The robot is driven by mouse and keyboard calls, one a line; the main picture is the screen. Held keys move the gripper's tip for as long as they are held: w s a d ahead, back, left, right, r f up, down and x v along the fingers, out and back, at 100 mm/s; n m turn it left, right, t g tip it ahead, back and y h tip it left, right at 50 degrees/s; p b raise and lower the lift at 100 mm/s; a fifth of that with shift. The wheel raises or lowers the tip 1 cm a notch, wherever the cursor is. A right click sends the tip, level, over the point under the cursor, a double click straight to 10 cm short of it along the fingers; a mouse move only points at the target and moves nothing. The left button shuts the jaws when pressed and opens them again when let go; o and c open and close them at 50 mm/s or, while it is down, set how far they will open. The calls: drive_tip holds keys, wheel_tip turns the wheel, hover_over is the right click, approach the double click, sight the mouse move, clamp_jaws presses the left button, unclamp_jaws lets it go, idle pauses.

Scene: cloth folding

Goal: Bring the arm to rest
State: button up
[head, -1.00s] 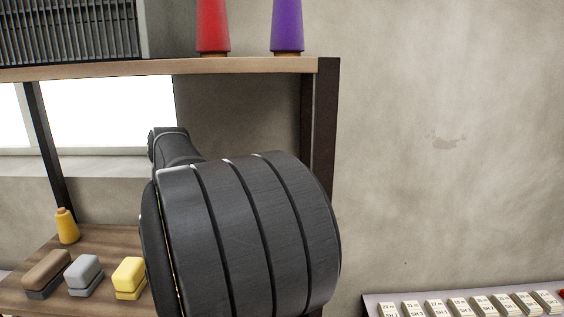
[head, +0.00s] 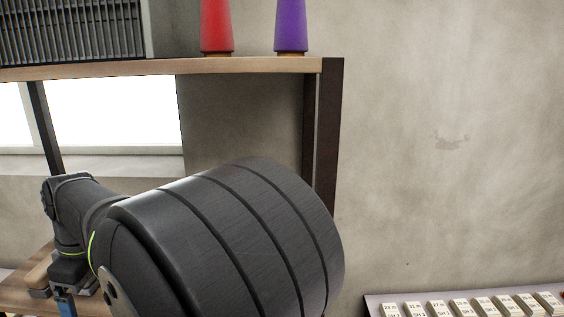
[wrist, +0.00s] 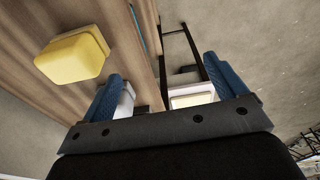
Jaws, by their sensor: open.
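My gripper shows in the wrist view (wrist: 164,70) with its two blue fingers spread wide apart and nothing between them. In the head view, part of it (head: 66,303) hangs at the lower left, over the lower wooden shelf. Its lower end is cut off by the picture edge. My thick dark arm link fills the lower middle of the head view and hides much of the shelf.
A yellow block (wrist: 72,55) lies on a wooden surface (wrist: 60,18), left of the fingers. A red cone (head: 217,28) and a purple cone (head: 290,28) stand on the upper shelf (head: 255,66). A tray of labelled pieces (head: 372,303) is lower right.

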drive_tip(key=s+a+f+m, duration=0.1)
drive_tip(key=s+a+f, duration=0.1)
drive_tip(key=s+f, duration=0.35)
drive_tip(key=s+d+f+m, duration=0.1)
drive_tip(key=d+f+m, duration=0.4)
drive_tip(key=d, duration=0.3)
drive_tip(key=shift+s+d+t, duration=0.15)
drive_tip(key=shift+s+t, duration=0.15)
drive_tip(key=shift+t, duration=0.1)
